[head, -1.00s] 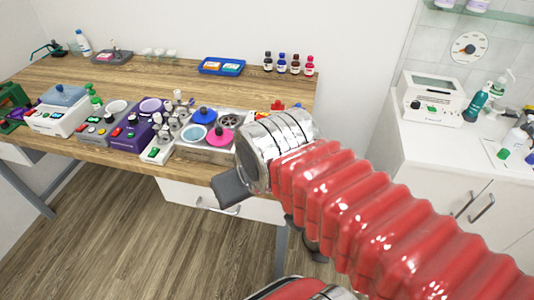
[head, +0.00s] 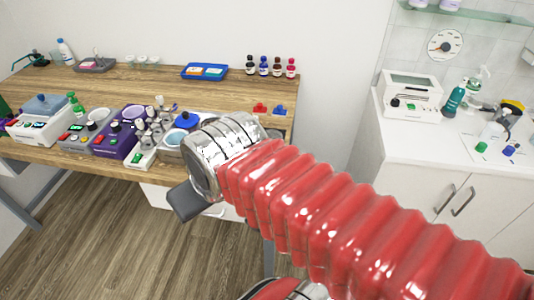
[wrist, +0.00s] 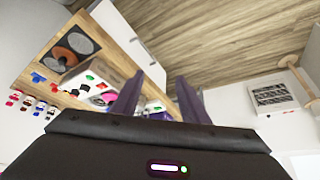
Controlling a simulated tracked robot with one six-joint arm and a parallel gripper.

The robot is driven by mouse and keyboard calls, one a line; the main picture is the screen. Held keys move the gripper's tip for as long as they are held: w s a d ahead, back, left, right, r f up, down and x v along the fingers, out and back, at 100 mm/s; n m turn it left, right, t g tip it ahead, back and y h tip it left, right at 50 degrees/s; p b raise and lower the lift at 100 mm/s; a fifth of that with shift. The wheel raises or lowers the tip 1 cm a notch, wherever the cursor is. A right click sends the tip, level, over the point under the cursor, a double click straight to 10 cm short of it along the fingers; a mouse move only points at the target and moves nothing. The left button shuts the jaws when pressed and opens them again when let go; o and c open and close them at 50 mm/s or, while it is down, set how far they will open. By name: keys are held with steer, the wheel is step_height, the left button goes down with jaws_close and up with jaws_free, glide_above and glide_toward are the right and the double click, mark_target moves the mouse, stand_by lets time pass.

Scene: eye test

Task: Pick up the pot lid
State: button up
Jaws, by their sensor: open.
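A blue round lid with a dark knob (head: 186,120) sits among lab devices on the wooden table in the head view. I cannot tell for sure whether it is the pot lid. A small pink round thing (wrist: 108,98) shows near the left finger in the wrist view; in the head view my arm hides that part of the table.
The wooden table (head: 130,85) holds several devices, small bottles (head: 264,66) and a blue tray (head: 204,72). A white counter (head: 400,135) with a white device (head: 410,95) stands at right. Wooden floor (head: 110,220) lies free in front of the table.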

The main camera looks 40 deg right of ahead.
steer(key=w+d+r+m+g+h, duration=0.1)
steer(key=w+d+r+m+g, duration=0.1)
steer(key=w+d, duration=0.9)
steer(key=d+f, duration=0.1)
steer(key=d, duration=0.9)
steer(key=w+d+f+m, duration=0.1)
steer(key=d+f, duration=0.1)
steer(key=d, duration=0.7)
steer(key=shift+w+d+f+m+g, duration=0.25)
steer(key=shift+d+m+g, duration=0.05)
steer(key=shift+d, duration=0.05)
steer(key=shift+f, duration=0.15)
steer(key=x, duration=0.8)
steer(key=shift+f, duration=0.15)
steer(key=shift+f, duration=0.15)
steer(key=shift+x, duration=2.5)
steer(key=shift+c, duration=0.5)
